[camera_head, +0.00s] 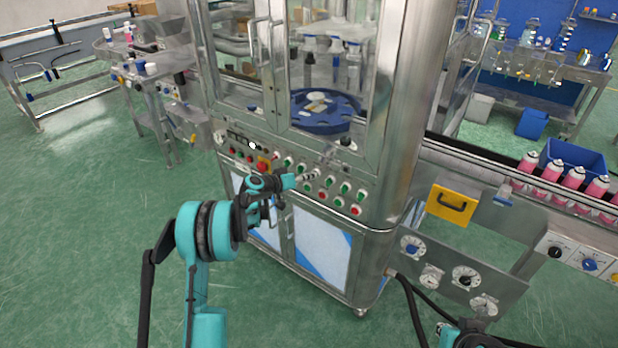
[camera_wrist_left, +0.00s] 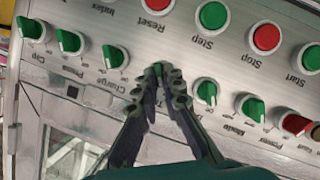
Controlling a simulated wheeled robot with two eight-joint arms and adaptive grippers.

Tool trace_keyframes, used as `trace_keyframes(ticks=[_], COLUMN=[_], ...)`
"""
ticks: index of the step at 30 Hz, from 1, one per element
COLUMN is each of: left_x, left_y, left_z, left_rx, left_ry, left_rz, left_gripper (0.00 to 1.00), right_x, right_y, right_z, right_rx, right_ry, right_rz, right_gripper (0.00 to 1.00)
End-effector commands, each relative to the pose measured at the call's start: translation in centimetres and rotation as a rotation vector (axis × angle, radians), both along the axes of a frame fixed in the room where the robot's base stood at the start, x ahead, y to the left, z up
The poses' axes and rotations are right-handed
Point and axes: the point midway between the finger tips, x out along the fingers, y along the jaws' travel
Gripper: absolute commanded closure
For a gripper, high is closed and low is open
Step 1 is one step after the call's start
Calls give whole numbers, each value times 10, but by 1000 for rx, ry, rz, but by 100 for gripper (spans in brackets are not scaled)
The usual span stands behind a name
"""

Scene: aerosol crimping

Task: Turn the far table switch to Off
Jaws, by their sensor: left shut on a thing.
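In the left wrist view the machine's control panel (camera_wrist_left: 240,85) shows upside down, with a row of green-handled switches. My left gripper (camera_wrist_left: 158,75) is shut on one switch knob in the middle of this row. The fingers hide most of that knob and its label, so its setting cannot be read. One green switch (camera_wrist_left: 113,56) marked Charge is on one side of the fingers, and another green switch (camera_wrist_left: 205,92) is on the other. In the head view my left gripper (camera_head: 308,176) reaches the panel's front.
Red and green push buttons (camera_wrist_left: 212,15) line the panel close to the switches. Above the panel is a glazed cabinet with a blue round table (camera_head: 325,125). A conveyor with pink cans (camera_head: 572,178) is on the right. The green floor in front is open.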

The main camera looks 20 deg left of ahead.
Motion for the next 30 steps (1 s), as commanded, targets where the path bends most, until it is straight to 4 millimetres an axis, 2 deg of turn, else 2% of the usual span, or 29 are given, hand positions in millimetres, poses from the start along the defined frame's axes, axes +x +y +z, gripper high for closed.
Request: trace_keyframes(ticks=[6, 9, 20, 23, 30], left_x=[0, 0, -3, -11, -53], left_y=[0, 0, 2, 8, 34], left_z=[0, 0, 1, 5, 22], left_rx=[-1, -1, 1, 0, 0], left_ry=[1, 1, 0, 0, 1], left_rz=[0, 0, 1, 2, 3], left_gripper=[100, 72, 72, 72, 72], right_x=[0, 0, 0, 0, 0], right_y=[0, 0, 0, 0, 0], right_z=[0, 0, 0, 0, 0], right_rx=[0, 0, 0, 0, 0], right_ry=[0, 0, 0, 0, 0], right_rz=[0, 0, 0, 0, 0], right_gripper=[100, 100, 100, 100, 100])
